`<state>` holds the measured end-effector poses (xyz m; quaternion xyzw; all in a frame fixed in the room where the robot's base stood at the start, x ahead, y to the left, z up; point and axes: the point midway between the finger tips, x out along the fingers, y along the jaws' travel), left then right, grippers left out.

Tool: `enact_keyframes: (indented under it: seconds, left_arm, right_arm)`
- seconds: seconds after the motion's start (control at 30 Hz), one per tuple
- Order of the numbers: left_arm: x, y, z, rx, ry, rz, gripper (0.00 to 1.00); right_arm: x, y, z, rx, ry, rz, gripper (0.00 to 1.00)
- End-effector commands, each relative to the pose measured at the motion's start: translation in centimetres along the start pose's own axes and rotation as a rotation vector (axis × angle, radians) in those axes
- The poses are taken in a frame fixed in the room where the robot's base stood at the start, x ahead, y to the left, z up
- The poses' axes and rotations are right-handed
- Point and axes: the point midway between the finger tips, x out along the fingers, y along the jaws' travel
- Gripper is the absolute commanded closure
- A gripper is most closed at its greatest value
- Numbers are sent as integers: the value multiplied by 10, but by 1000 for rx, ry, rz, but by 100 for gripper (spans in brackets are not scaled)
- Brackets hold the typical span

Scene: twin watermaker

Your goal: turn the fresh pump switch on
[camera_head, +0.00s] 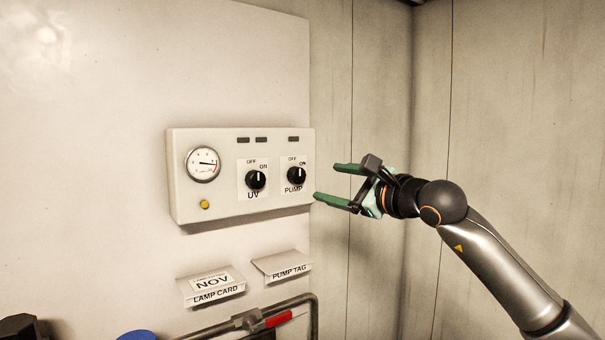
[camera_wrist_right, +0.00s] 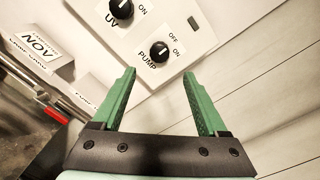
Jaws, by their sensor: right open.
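The pump switch (camera_head: 296,175) is a round black knob on a white plate marked OFF, ON and PUMP, at the right of a pale control box (camera_head: 228,190) on the wall. It also shows in the right wrist view (camera_wrist_right: 160,52), ahead of and between my fingertips. I cannot tell for sure which mark its pointer faces. My right gripper (camera_head: 326,181) is open and empty, with green fingers pointing at the box from its right side. In the right wrist view its fingers (camera_wrist_right: 159,74) stand apart from the knob. My left gripper is not in view.
The similar UV knob (camera_head: 255,180) sits left of the pump knob. A gauge (camera_head: 203,164) and a yellow button (camera_head: 205,204) are further left. Below the box are the lamp card holder (camera_head: 212,287), the pump tag holder (camera_head: 282,267) and a pipe with a red handle (camera_head: 278,319).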

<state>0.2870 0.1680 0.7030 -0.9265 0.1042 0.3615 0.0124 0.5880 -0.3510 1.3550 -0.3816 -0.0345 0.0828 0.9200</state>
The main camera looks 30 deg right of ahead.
Motion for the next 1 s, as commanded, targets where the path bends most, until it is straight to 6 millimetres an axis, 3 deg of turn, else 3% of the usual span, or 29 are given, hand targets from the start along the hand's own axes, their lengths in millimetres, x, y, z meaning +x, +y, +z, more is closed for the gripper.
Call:
enact_keyframes:
  seconds: [0.2,0.4,0.6,0.9,1.0]
  left_arm:
    - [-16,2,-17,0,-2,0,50]
    - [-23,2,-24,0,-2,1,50]
    - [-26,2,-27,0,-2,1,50]
    - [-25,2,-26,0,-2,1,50]
    - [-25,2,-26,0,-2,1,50]
  right_arm:
    - [48,-2,4,4,-2,3,24]
    - [78,-2,3,3,-2,1,24]
    - [90,0,2,1,-3,1,24]
    - [92,1,1,1,-3,1,24]
    - [92,1,1,1,-3,1,35]
